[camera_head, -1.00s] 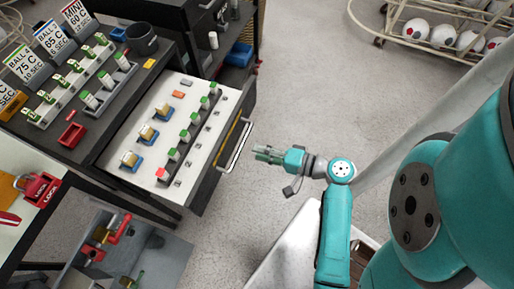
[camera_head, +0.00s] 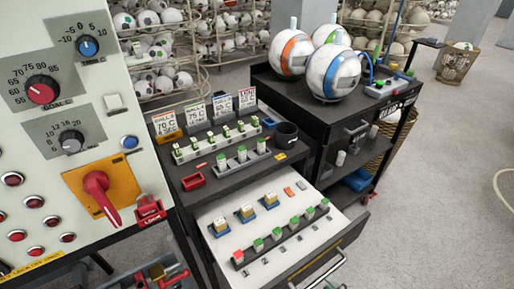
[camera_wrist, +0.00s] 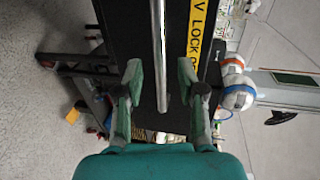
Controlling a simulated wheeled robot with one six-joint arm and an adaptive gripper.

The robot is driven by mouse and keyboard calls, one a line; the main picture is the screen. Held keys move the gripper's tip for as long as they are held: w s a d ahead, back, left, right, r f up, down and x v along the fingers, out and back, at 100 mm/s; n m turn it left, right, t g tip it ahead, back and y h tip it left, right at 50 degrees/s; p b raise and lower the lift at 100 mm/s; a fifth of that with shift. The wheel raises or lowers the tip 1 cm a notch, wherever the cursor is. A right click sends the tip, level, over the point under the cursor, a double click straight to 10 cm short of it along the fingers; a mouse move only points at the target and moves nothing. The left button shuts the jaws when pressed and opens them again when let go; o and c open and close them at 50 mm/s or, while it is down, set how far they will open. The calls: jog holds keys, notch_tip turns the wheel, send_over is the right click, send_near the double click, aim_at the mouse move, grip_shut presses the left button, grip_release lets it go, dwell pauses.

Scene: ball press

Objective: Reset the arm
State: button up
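My gripper (camera_wrist: 160,78) shows in the wrist view with its two green fingers spread apart and nothing between the pads in contact. A metal drawer handle (camera_wrist: 158,50) lies in line with the gap between the fingers; I cannot tell how far beyond the tips it is. The dark drawer front (camera_wrist: 125,25) with a yellow lock label (camera_wrist: 196,35) is behind it. In the head view the drawer (camera_head: 285,265) stands open, its handle (camera_head: 322,272) at the bottom edge. My arm is outside the head view.
A control panel (camera_head: 70,120) with knobs and a red lever (camera_head: 100,195) is at left. The cart top holds signs and a dark cup (camera_head: 286,134). A second cart carries several balls (camera_head: 334,72). Ball racks stand behind.

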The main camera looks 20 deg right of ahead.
aim_at(322, 277)
jog(key=shift+x, duration=2.15)
jog(key=shift+a, duration=0.15)
